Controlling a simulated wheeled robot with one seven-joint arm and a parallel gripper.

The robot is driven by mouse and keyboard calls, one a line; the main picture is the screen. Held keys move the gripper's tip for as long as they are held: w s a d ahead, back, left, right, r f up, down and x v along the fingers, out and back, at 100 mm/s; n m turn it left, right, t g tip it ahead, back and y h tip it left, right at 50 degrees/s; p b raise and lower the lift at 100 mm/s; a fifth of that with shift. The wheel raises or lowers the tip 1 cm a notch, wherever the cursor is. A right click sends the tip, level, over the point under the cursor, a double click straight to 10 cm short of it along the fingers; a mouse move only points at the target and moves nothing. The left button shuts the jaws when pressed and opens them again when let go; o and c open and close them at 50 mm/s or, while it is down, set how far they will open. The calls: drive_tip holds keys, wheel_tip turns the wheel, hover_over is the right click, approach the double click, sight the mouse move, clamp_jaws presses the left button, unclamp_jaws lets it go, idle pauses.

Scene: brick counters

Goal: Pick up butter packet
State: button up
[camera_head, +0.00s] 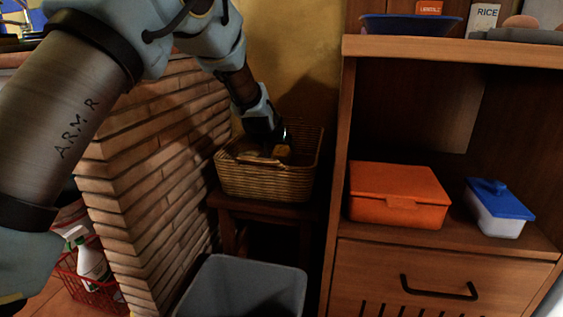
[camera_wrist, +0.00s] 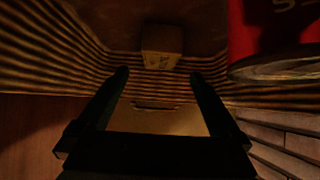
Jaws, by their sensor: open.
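A small tan block with faint dark markings, which looks like the butter packet (camera_wrist: 161,40), lies in the dark wicker basket (camera_wrist: 55,75) in the wrist view. My gripper (camera_wrist: 158,77) is open, its two dark fingers apart, with nothing seen between the tips. In this view the block appears just beyond the fingertips, roughly centred between them. In the head view my gripper (camera_head: 267,140) reaches down at the wicker basket (camera_head: 265,184). Tan shapes show inside the basket there, but the gripper partly hides them and I cannot tell which is the packet.
The basket stands on a dark wooden stool (camera_head: 268,208) beside a brick wall (camera_head: 150,150). A wooden cabinet (camera_head: 440,260) with an orange box (camera_head: 398,197) stands close on the right. A grey bin (camera_head: 240,290) is in front. A red lettered item (camera_wrist: 262,25) shows in the wrist view.

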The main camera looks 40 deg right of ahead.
sight(281, 151)
drive_tip(key=shift+w+d+f, duration=0.15)
drive_tip(key=shift+d+f, duration=0.05)
drive_tip(key=shift+f, duration=0.55)
drive_tip(key=shift+w+d+f, duration=0.2)
drive_tip(key=shift+w+d, duration=0.05)
drive_tip(key=shift+d, duration=0.15)
drive_tip(key=b+x, duration=0.2)
drive_tip(key=x, duration=0.2)
drive_tip(key=shift+w+d+f, duration=0.1)
drive_tip(key=shift+f, duration=0.15)
drive_tip(key=shift+w+d+f, duration=0.25)
drive_tip(key=shift+d, duration=0.2)
drive_tip(key=shift+c, duration=0.2)
clamp_jaws()
drive_tip(key=shift+r, duration=0.1)
